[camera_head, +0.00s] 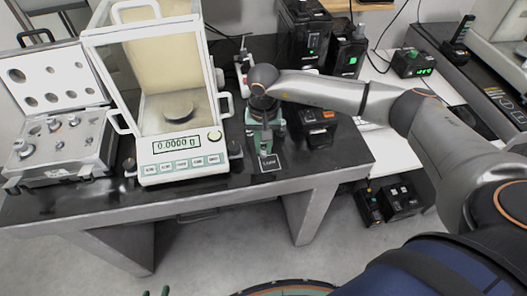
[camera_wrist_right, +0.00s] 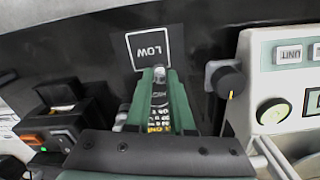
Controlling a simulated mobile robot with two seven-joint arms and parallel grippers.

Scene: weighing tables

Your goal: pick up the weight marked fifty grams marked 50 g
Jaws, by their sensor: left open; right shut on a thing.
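My right gripper (camera_head: 265,138) is above the dark table, beside the balance. In the right wrist view its green fingers (camera_wrist_right: 159,90) are shut on a small silver metal piece (camera_wrist_right: 158,75) with a rounded top, which looks like a weight. I cannot read any 50 g marking on it. An open weight case (camera_head: 62,172) at the left holds several metal weights (camera_head: 54,124), whose markings are too small to read. Of my left gripper (camera_head: 155,291), only green fingertips show, apart, at the bottom edge.
A balance (camera_head: 190,178) reading 0.0000 g stands in the middle, with a round pan (camera_head: 178,107) inside its glass case. A card marked LOW (camera_wrist_right: 155,46) lies at the table front. A black and orange device (camera_head: 317,125) stands right of my gripper.

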